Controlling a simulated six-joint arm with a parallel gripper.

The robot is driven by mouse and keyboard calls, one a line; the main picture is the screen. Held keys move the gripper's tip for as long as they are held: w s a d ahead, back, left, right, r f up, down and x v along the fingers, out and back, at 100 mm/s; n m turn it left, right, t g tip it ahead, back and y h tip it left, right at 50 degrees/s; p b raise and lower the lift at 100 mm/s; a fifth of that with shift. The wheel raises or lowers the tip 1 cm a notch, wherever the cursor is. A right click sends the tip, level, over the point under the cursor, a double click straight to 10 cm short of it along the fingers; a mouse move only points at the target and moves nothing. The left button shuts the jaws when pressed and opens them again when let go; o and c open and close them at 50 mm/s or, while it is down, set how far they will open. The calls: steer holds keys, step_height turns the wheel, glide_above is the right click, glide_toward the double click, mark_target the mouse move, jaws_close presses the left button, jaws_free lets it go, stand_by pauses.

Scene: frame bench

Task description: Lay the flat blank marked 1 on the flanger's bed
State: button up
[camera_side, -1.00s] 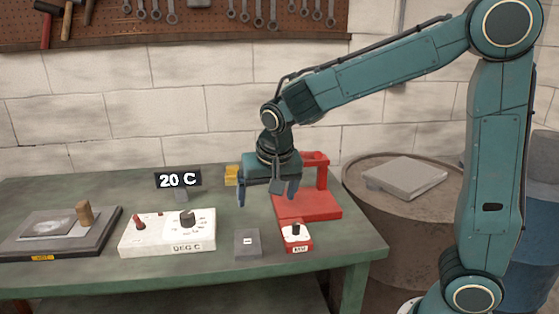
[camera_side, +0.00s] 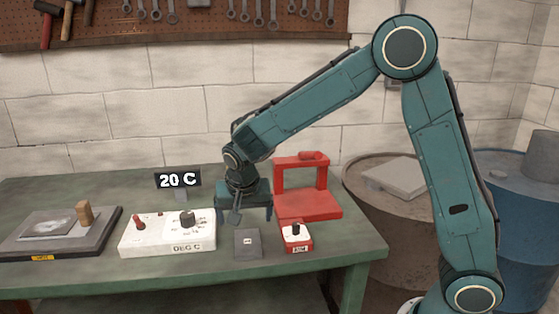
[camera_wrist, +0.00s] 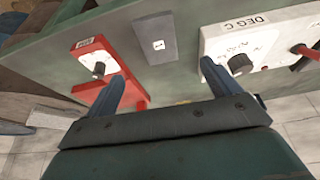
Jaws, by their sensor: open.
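A flat dark grey square blank (camera_side: 247,243) lies on the green bench between the white control box and the small red knob box. It carries a small pale mark, too small to read surely, and it also shows in the wrist view (camera_wrist: 158,40). My gripper (camera_side: 244,214) is open and empty, pointing down above the bench, near the blank and toward its far side. In the wrist view the blank lies beyond the gap between my two blue fingers (camera_wrist: 163,85). The red flanger (camera_side: 310,205) stands to the right of my gripper, its low bed bare under a red frame.
A white control box (camera_side: 165,235) marked DEG C stands left of the blank. A small red knob box (camera_side: 297,240) stands right of it. A dark plate (camera_side: 95,240) with a wooden-handled piece lies far left. A display (camera_side: 178,180) reads 20 C.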

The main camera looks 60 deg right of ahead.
glide_above(247, 242)
steer(key=s+a, duration=0.2)
steer(key=shift+w+f, duration=0.1)
steer(key=shift+f, duration=2.8)
steer(key=shift+x, duration=2.55)
steer(key=c, duration=1.3)
steer(key=shift+o, duration=0.2)
steer(key=shift+r, duration=0.1)
step_height(247, 242, up, 20)
